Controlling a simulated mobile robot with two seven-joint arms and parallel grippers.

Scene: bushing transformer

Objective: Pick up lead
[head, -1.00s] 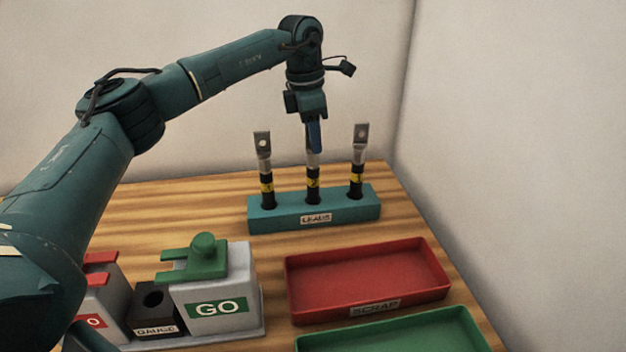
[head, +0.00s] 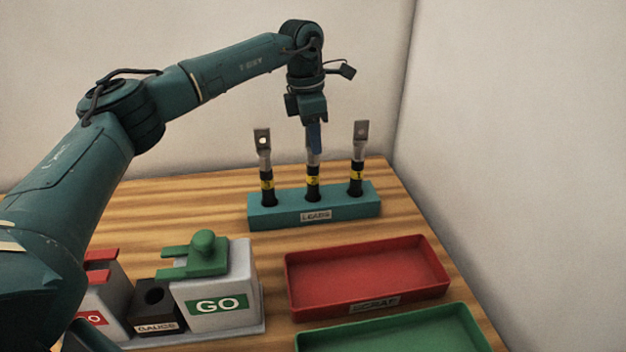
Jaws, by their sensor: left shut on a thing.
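Three leads stand upright in a teal block labelled LEADS (head: 280,211). Each has a black body, a yellow band and a grey metal lug on top. They are the left lead (head: 267,184), the middle lead (head: 313,183) and the right lead (head: 357,178). My left gripper (head: 314,146) points straight down over the middle lead and is shut on its upper metal end. The fingers hide the top of that lug. The lower end of the middle lead is still in the block. My right gripper does not show.
A red tray labelled SCRAP (head: 372,305) and a green tray (head: 400,319) lie in front of the block. At the lower left are a GO box (head: 215,290) with a green top, a dark GAUGE block (head: 153,308) and a red-topped box (head: 105,285). Walls stand behind and right.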

